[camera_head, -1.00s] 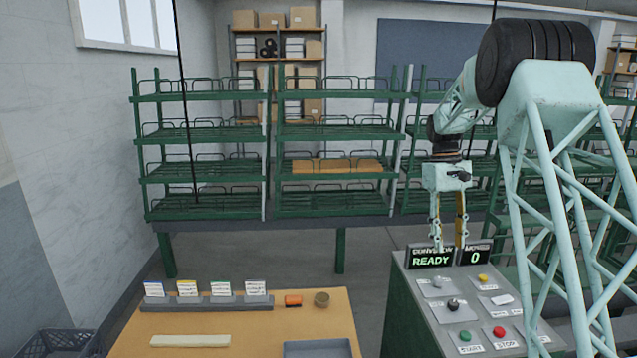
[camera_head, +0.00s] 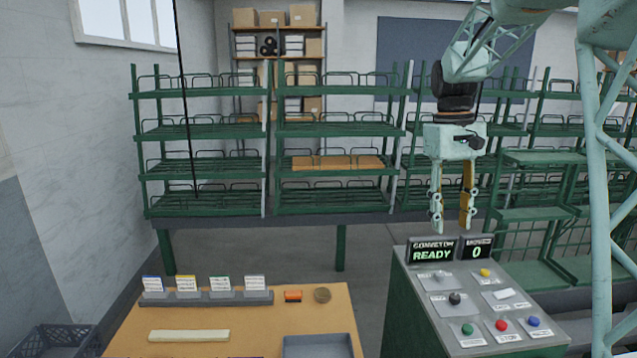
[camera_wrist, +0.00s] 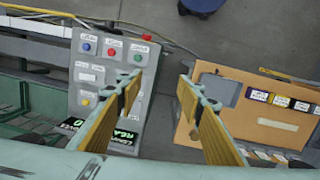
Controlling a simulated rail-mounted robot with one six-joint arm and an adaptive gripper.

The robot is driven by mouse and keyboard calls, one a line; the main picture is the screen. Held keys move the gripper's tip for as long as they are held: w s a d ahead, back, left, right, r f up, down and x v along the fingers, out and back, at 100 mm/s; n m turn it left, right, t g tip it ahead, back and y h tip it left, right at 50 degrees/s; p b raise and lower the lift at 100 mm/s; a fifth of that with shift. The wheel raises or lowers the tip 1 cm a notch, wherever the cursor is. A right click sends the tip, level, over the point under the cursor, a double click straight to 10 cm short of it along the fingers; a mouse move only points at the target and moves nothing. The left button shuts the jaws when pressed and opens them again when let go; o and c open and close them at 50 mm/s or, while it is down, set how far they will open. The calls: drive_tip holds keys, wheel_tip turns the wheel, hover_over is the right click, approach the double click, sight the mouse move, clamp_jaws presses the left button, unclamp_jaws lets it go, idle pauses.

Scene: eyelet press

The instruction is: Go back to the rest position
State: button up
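My gripper (camera_head: 452,212) hangs pointing down above the back edge of the control panel (camera_head: 470,285), in front of the green racks. Its two fingers, with yellow-brown inner pads, stand apart with nothing between them. The wrist view also shows the open fingers of my gripper (camera_wrist: 160,85), with grey floor in the gap between them. The panel display (camera_head: 433,251) reads READY and the small display beside it (camera_head: 477,250) reads 0. The gripper is apart from the panel and touches nothing that I can see.
Green wire racks (camera_head: 200,165) line the back. A wooden table (camera_head: 190,320) at front left bears a card holder (camera_head: 205,298), an orange item (camera_head: 293,296), a round brown item (camera_head: 322,295), a pale bar (camera_head: 189,336) and a grey tray (camera_head: 317,346). Floor shows between table and racks.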

drive_tip(key=s+a+r+t+b, duration=0.1)
drive_tip(key=s+a+r, duration=0.15)
drive_tip(key=s, duration=0.55)
drive_tip(key=s+a+r+t+b, duration=0.1)
drive_tip(key=s+a+b, duration=0.15)
drive_tip(key=s, duration=0.45)
drive_tip(key=s+a+r+b, duration=0.1)
drive_tip(key=s+a, duration=0.2)
drive_tip(key=s, duration=0.5)
drive_tip(key=s+a+f+t+b, duration=0.1)
drive_tip(key=s+f, duration=0.3)
drive_tip(key=s, duration=0.7)
drive_tip(key=s+a+f+m+t+b, duration=0.1)
drive_tip(key=s+f, duration=0.4)
drive_tip(key=s, duration=0.6)
drive_tip(key=shift+s+a+m+t+y+b, duration=0.3)
drive_tip(key=shift+s+a+t+y+b, duration=0.15)
drive_tip(key=shift+a+b, duration=0.4)
drive_tip(key=shift+w+a+r, duration=0.1)
